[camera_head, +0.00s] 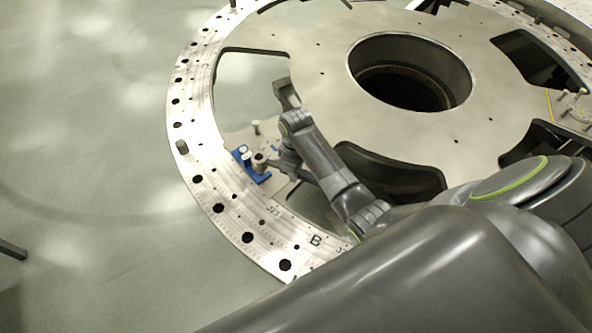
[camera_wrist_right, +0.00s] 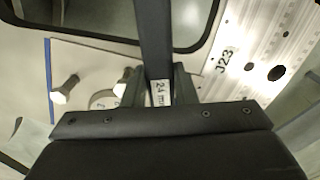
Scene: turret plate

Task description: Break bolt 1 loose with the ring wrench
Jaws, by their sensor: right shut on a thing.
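My right gripper (camera_wrist_right: 160,88) is shut on a dark wrench (camera_wrist_right: 154,38) with a white label that reads 24 mm. The wrench's shaft runs up out of the wrist view, and its working end is not visible there. One light bolt (camera_wrist_right: 65,90) stands on the plate to the left. A second bolt (camera_wrist_right: 124,80) is just left of the fingers and partly hidden. In the head view, my right gripper (camera_head: 284,164) is low beside a blue piece (camera_head: 258,177) with small upright posts. Whether the wrench ring is around a bolt cannot be told. My left gripper is not in view.
The ring-shaped turret plate (camera_head: 310,42) has a large round centre hole (camera_head: 410,85) and several cut-outs. Its rim (camera_head: 200,150) carries many holes and the marks B and J23. Bare floor (camera_head: 90,130) lies to the left.

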